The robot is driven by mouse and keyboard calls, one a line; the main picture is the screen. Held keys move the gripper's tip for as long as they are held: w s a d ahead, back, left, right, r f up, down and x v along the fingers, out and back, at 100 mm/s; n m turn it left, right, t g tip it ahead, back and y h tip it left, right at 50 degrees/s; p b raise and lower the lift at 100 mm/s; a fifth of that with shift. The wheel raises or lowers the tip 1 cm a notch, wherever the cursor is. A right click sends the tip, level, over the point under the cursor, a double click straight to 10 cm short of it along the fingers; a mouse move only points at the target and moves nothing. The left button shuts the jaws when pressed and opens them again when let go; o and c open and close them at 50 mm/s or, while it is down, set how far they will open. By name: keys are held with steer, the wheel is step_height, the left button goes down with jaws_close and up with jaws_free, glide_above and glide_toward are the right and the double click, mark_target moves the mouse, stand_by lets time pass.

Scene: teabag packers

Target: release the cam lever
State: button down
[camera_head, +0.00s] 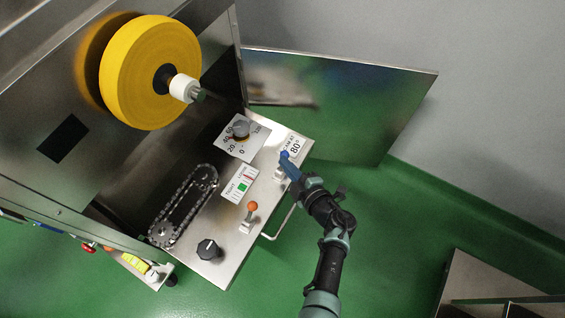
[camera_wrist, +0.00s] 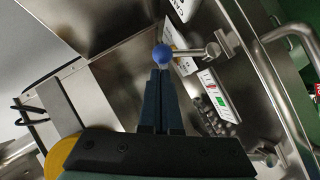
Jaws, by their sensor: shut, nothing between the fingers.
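A lever with a blue ball knob (camera_head: 285,154) stands on the steel panel near the label reading 80°. In the wrist view the blue ball (camera_wrist: 162,54) sits on a silver rod (camera_wrist: 188,53) that ends at a pivot block on the right. My gripper (camera_head: 291,165) is at this ball. In the wrist view its dark fingers (camera_wrist: 160,76) are together, with nothing between them, and their tips are right at the ball; whether they touch it I cannot tell. A second lever with an orange ball (camera_head: 252,206) stands nearer the panel's front edge, beside a TIGHT/LOOSE label (camera_head: 239,185) with a green mark.
The panel (camera_head: 218,268) also carries a dial (camera_head: 240,129), a black knob (camera_head: 208,249) and a chain loop (camera_head: 185,204). A bent handle (camera_head: 281,222) runs along its edge near my arm. A yellow roll (camera_head: 150,70) hangs above.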

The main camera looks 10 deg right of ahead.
steer(key=shift+w+d+m+g, duration=0.4)
steer(key=shift+w+m, duration=0.1)
steer(key=shift+w, duration=0.05)
steer(key=shift+w+d+f, duration=0.1)
steer(key=shift+w+d, duration=0.1)
steer(key=shift+w, duration=0.05)
steer(key=shift+w, duration=0.1)
steer(key=shift+p, duration=0.35)
